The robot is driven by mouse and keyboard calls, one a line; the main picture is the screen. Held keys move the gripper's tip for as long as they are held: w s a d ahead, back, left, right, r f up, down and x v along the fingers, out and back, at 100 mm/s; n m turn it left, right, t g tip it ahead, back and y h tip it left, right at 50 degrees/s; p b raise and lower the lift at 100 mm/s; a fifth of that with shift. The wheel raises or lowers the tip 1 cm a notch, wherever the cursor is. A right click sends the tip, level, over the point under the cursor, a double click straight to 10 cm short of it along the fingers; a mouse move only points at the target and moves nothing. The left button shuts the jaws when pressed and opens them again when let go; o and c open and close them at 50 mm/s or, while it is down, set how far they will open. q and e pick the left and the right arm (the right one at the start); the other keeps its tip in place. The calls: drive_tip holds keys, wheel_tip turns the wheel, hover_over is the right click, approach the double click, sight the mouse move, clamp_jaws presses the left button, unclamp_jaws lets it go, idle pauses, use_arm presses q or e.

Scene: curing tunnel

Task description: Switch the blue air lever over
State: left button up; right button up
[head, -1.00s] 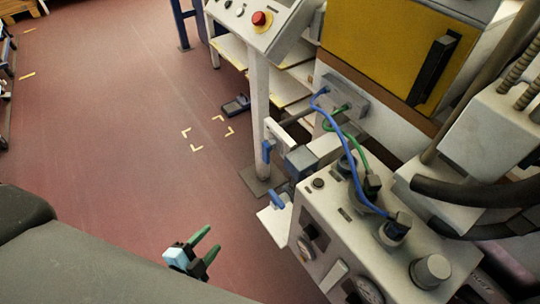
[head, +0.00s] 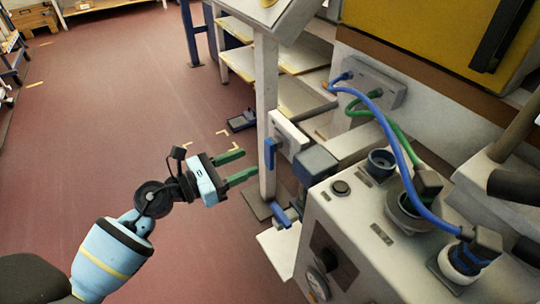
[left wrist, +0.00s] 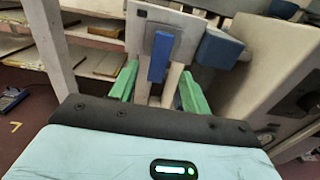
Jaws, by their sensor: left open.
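A blue lever (head: 270,154) hangs upright against a pale plate (head: 288,134) beside the machine. In the left wrist view the blue lever (left wrist: 158,57) points straight down on its grey plate, between the lines of my fingers. A second blue handle (head: 281,214) sits lower, slanted, near the post's foot; I cannot tell from labels which is the air lever. My left gripper (head: 250,162), with green fingers, is open and empty, just left of the upper lever and apart from it. My right gripper is not in view.
A white post (head: 265,100) stands close behind the lever. A grey control box (head: 330,215) with blue and green hoses (head: 400,165) stands to the right. Shelves (head: 290,60) lie behind. The red floor (head: 110,130) on the left is open.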

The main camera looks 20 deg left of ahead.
sight(267, 153)
use_arm(q)
drive_tip(key=shift+x, duration=3.9)
clamp_jaws()
